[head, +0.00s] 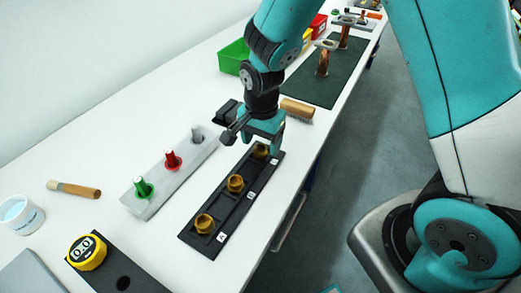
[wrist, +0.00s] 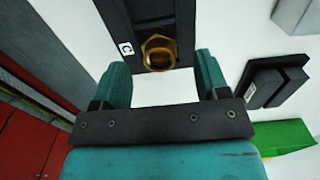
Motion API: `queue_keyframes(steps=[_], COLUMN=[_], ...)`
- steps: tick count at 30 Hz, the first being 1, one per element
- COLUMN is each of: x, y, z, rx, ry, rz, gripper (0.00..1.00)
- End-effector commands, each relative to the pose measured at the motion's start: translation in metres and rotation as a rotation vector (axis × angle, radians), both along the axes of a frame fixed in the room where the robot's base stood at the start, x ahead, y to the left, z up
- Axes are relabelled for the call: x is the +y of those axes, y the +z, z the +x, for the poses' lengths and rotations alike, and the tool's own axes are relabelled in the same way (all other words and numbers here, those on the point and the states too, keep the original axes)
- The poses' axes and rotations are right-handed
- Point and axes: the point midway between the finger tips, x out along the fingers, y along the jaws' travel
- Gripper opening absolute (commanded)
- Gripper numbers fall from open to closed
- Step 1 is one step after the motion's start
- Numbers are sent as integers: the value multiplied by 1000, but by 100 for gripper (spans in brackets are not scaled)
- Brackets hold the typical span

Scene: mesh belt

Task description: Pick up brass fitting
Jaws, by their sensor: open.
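Three brass fittings stand in a black rack (head: 186,238) with lettered tags: a near one (head: 204,223), a middle one (head: 235,183) and a far one (head: 260,151). My gripper (head: 265,142) is open over the far end of the rack, close to the far fitting and partly in front of it. In the wrist view the far fitting (wrist: 158,52), beside a tag marked C, shows its hexagonal rim and hollow bore. It lies between and slightly beyond the fingers of my open, empty gripper (wrist: 161,63). I cannot tell whether the fingers touch the rack.
A pale rack (head: 150,205) with green, red and grey pieces stands left of the black rack. A wooden-handled tool (head: 297,108) lies just behind my gripper. A green bin (head: 234,57) and a dark mat (head: 345,62) are farther back. The table's right edge is close.

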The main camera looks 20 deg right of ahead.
Motion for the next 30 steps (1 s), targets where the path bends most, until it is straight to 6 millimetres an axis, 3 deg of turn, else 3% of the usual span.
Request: queue_keyframes(steps=[4,11,12,19,30], x=[0,0,0,0,0], y=[-16,-19,-19,-18,-14], z=[0,0,0,0,1], rx=[1,-2,-2,-2,-3], ry=[0,0,0,0,0], rz=[0,0,0,1,1], gripper=[68,68,66,13,10])
